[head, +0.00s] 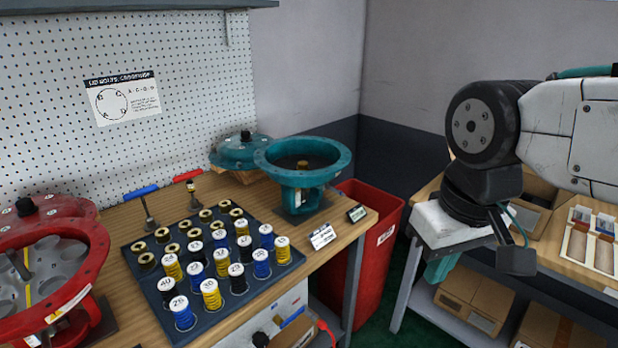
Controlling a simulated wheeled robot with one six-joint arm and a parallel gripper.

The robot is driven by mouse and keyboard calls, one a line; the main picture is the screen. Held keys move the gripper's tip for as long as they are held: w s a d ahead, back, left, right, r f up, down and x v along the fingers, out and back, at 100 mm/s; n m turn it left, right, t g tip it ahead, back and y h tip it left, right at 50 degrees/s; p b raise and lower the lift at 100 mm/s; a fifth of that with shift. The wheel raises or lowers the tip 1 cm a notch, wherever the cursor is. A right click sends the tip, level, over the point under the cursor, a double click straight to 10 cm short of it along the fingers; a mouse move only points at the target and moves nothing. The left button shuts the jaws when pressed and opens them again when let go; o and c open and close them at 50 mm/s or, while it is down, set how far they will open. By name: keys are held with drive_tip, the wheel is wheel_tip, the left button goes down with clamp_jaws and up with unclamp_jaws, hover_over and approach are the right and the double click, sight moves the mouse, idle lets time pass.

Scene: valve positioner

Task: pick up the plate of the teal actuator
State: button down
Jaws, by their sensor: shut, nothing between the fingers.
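The teal actuator (303,192) stands open at the back right corner of the wooden bench, with a brass-coloured part at its centre. A round teal plate-like cover (233,152) with a black knob lies behind and left of it, on a wooden support. I cannot tell whether this is the plate meant; most of the actuator's inside is hidden by its rim. My gripper (440,270) hangs at the right, pointing down, well apart from the actuator. It is shut and empty, partly hidden by its white body.
A dark tray (200,328) of several numbered spring spools fills the bench middle. A red actuator (62,310) stands at left. A red bin (372,200) stands right of the bench. A second bench (560,260) holds boxes.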

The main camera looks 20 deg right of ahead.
idle(0.4)
drive_tip(key=c, duration=1.4)
unclamp_jaws()
drive_tip(key=shift+o, duration=0.2)
drive_tip(key=shift+a, duration=0.1)
